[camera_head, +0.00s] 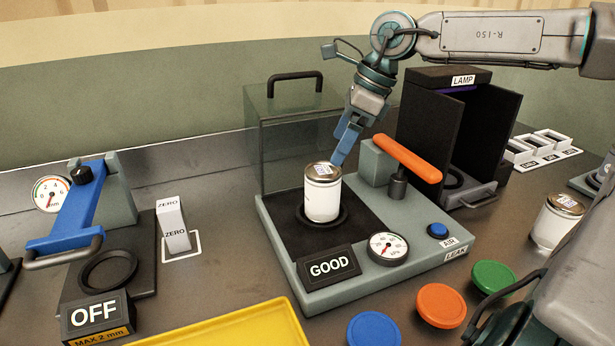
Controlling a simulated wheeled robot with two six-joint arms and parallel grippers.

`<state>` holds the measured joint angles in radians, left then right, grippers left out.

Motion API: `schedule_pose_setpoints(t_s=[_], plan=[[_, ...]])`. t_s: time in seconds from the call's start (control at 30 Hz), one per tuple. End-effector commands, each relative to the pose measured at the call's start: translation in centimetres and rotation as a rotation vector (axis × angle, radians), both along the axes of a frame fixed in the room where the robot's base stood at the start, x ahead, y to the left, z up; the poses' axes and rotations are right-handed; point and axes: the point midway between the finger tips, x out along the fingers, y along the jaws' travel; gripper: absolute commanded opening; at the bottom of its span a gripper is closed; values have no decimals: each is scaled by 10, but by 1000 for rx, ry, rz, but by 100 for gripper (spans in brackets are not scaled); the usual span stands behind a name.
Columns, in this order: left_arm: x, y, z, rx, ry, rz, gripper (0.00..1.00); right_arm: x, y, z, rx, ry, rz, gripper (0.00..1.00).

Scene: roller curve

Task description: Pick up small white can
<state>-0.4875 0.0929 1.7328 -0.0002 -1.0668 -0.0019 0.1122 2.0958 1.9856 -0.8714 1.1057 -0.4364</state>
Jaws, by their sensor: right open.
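A small white can (323,195) with a silver top and a printed label stands upright on a round black seat of the grey leak tester (425,218). My right gripper (340,158), with blue fingers, reaches down from the upper right. Its fingertips are just behind and right of the can's top; whether they touch it I cannot tell. It is open and holds nothing. My left gripper is not in view.
The tester carries an orange lever (407,158), a gauge (388,248) and a GOOD sign (329,267). A clear hood (292,140) stands behind it, and a black lamp box (435,130) beside it. A blue press (70,215) is left, a yellow tray (235,330) in front.

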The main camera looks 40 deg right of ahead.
Motion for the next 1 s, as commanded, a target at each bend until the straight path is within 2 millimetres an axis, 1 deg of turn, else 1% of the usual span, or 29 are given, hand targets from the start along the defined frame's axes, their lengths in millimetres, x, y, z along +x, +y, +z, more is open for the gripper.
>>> schedule_pose_setpoints(t_s=[0.07,0.13,0.3,0.4,0.63,0.8,1.0], plan=[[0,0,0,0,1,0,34,-1,1,-1,-9,2,4,91],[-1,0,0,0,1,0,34,0,3,-7,-12,5,6,91],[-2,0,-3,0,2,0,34,7,10,-32,-12,7,7,91],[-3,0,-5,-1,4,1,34,10,13,-44,-11,7,6,91],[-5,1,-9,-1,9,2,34,13,18,-58,-11,5,6,91],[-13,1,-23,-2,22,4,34,14,28,-82,-10,8,7,91],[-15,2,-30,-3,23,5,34,20,32,-99,-11,6,6,91]])
